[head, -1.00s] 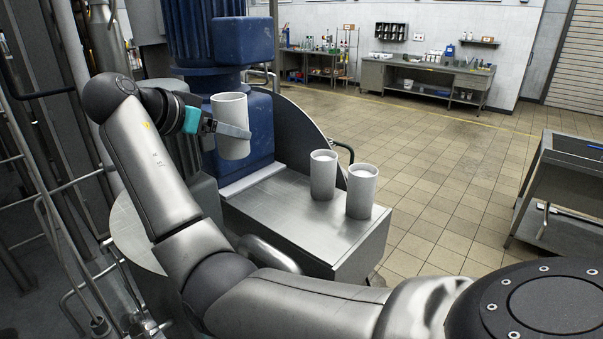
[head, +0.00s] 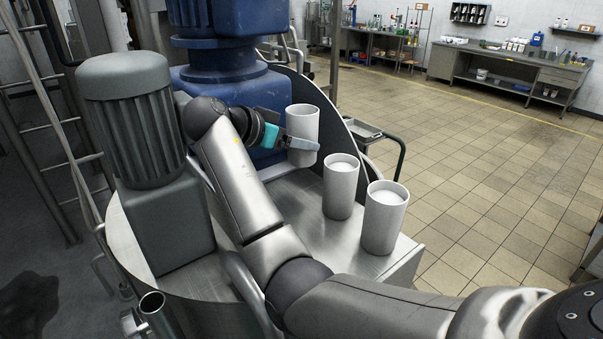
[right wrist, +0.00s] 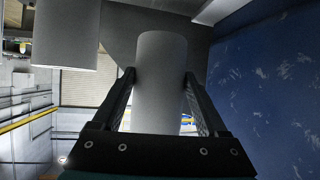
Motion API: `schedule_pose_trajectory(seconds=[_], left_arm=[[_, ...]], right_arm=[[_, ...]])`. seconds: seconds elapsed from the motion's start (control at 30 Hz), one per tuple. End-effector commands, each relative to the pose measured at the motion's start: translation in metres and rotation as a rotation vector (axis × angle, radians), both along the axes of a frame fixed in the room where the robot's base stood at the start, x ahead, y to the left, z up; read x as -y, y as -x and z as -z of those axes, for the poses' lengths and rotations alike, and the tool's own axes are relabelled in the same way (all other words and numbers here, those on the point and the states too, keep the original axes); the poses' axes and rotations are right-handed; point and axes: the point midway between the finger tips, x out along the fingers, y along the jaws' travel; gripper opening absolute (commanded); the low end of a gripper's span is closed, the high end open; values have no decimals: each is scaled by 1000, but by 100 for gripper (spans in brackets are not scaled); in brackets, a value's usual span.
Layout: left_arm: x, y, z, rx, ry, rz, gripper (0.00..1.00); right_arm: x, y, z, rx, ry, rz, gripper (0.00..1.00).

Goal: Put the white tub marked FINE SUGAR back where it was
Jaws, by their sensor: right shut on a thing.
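My right gripper (head: 303,143) is shut around a white tub (head: 301,125), seen upright near the blue motor housing in the head view. The held tub (right wrist: 162,85) also stands between both fingers in the right wrist view. No lettering shows on it. Two similar white tubs, a middle one (head: 341,193) and a right one (head: 382,225), stand on the steel top, filled with white material. No marking is readable on them. The held tub is behind and left of them, apart from both; its gap above the steel top is unclear. My left gripper is out of view.
The steel top (head: 285,205) has bare space left of the standing tubs. A blue motor (head: 225,90) rises close behind my gripper, and a grey motor (head: 150,150) stands at left. A curved steel lid (head: 350,135) and green rail (head: 397,150) border the far side.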

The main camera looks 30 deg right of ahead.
Motion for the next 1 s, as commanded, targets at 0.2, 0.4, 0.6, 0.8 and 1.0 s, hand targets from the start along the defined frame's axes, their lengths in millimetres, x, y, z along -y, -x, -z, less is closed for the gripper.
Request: schedule_pose_trajectory(seconds=[0.2,0.4,0.6,0.8,1.0], left_arm=[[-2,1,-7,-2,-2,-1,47],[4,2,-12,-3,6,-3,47],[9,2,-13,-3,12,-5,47],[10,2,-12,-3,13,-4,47],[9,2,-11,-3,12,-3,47]], right_arm=[[1,0,27,0,2,1,0],[1,0,54,-5,2,1,0],[1,0,66,2,1,1,0],[1,0,67,2,1,1,0],[1,0,69,0,0,1,89]])
